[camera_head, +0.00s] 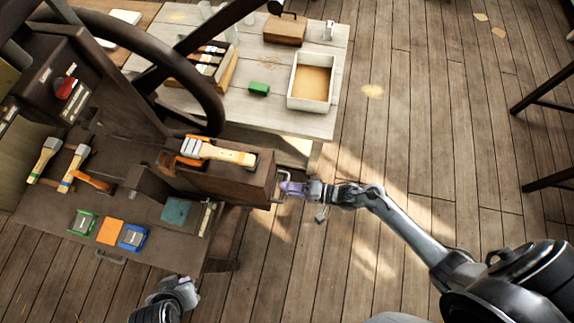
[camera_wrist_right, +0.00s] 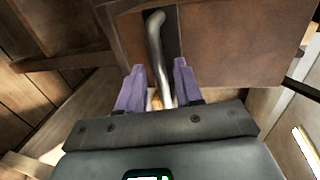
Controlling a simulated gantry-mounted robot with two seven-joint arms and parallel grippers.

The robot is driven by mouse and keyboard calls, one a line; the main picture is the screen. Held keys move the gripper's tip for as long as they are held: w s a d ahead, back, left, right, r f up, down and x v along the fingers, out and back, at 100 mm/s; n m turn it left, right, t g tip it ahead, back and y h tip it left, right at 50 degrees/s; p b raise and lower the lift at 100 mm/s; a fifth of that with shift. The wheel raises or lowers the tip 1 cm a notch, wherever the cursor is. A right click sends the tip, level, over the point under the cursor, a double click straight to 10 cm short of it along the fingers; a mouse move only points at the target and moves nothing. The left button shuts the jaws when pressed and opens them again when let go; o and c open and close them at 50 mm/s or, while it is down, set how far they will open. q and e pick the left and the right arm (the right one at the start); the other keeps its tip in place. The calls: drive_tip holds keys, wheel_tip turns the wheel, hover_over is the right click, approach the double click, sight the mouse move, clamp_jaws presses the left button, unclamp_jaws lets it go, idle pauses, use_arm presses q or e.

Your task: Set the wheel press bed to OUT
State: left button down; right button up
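The wheel press stands at the left in the head view, with its dark handwheel (camera_head: 216,106) above. A brown block (camera_head: 235,187), which looks like the press bed, extends right from it. A metal handle (camera_wrist_right: 157,50) is on the block's end face. My right gripper (camera_head: 287,188) is at that end. In the right wrist view, its purple fingers (camera_wrist_right: 158,88) stand apart on both sides of the handle, with a narrow gap showing. My left gripper (camera_head: 184,283) is low at the left, clear of the press; its fingers are too unclear to judge.
A cream-and-orange tool (camera_head: 218,153) lies on the block. A pale table (camera_head: 302,117) behind holds a white tray (camera_head: 291,93) and a green block (camera_head: 258,88). The floor right of the block is clear.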

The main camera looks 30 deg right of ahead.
drive_tip(key=v, duration=0.9)
drive_tip(key=shift+s+d, duration=0.25)
